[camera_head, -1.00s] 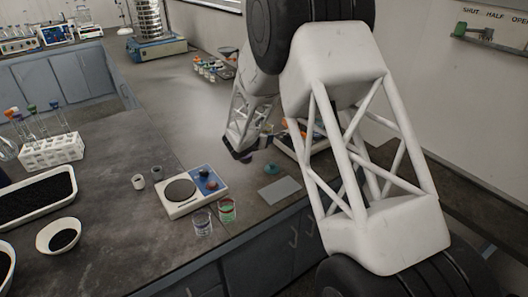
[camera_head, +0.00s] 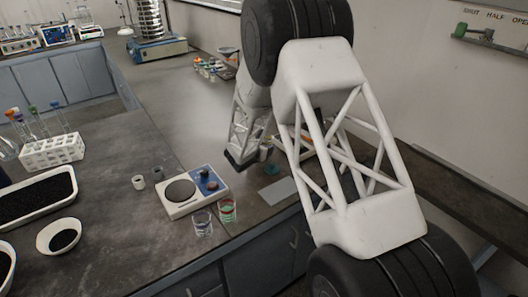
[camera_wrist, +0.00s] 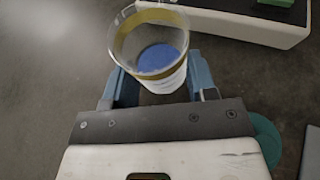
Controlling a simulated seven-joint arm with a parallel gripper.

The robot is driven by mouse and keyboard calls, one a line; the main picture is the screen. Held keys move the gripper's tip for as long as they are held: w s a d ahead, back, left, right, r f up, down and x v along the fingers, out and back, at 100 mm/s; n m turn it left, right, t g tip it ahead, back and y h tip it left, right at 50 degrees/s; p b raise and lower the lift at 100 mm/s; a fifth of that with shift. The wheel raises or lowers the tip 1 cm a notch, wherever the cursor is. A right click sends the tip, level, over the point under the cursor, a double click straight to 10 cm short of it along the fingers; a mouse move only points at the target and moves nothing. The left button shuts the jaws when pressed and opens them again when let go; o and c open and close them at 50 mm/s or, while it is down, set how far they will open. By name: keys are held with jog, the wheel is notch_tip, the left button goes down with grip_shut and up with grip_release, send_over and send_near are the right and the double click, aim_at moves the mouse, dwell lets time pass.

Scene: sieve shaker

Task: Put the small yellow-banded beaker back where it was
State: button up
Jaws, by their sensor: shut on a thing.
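The small beaker (camera_wrist: 126,42) is clear, with a yellow band near its rim and blue material inside. In the wrist view it sits between the two blue fingers of my gripper (camera_wrist: 156,84), which is shut on it. The wrist view looks down into its open mouth. In the head view my gripper (camera_head: 240,162) is low over the bench, behind the balance (camera_head: 181,207). The beaker cannot be made out there. A teal disc (camera_head: 271,169) lies just right of my gripper; it also shows in the wrist view (camera_wrist: 266,138).
A grey square plate (camera_head: 278,191) lies near the bench edge. Two glass beakers, one bluish (camera_head: 202,223) and one red-green (camera_head: 227,210), stand before the balance. Two small cups (camera_head: 138,182) stand left of it. A rack of coloured items (camera_head: 212,69) is farther back.

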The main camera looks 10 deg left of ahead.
jog(key=shift+f, duration=0.6)
jog(key=shift+f, duration=0.2)
jog(key=o, duration=1)
jog(key=shift+r, duration=0.2)
jog(key=shift+v, duration=6)
